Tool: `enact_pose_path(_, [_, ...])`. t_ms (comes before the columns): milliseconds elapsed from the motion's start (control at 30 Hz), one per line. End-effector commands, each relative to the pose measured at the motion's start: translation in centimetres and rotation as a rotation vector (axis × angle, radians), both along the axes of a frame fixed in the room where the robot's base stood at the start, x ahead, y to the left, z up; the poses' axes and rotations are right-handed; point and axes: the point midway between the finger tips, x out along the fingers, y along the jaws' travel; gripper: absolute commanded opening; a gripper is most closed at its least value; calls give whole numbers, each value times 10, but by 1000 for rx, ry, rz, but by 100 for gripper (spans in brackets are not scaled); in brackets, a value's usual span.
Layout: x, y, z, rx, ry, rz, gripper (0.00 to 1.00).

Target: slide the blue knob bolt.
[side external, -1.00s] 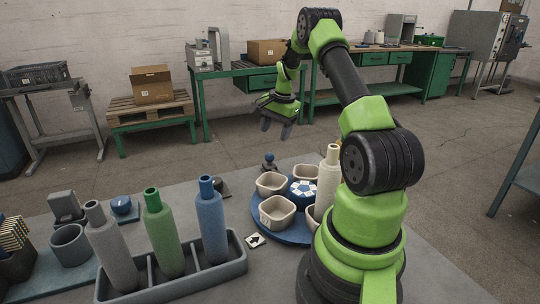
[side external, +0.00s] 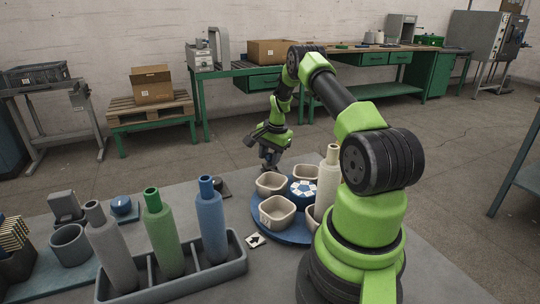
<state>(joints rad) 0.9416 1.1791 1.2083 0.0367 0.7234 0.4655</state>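My gripper (side external: 268,154) points down at the far edge of the table, just behind the round blue turntable (side external: 290,238). Its fingers are at the small blue knob that stands on a dark base there. The fingers largely hide the knob, and I cannot tell whether they are closed on it or only around it. Another blue, dome-shaped knob (side external: 121,204) sits on a plate at the left of the table, well away from my gripper.
The turntable carries several beige cups (side external: 277,212) and a cream bottle-shaped cone (side external: 329,180). In front, a grey tray (side external: 180,287) holds a grey, a green and a blue bottle (side external: 211,220). A white arrow card (side external: 255,240) lies between them. A grey cup (side external: 71,245) stands at left.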

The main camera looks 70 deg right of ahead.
Motion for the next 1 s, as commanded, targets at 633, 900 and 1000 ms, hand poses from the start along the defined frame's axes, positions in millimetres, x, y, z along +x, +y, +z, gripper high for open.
enact_pose_path(633, [-22,22,0,4,-1,1,0])
enact_pose_path(900, [-25,26,0,7,3,-1,0])
enact_pose_path(1000, [-26,26,-1,9,4,-1,0])
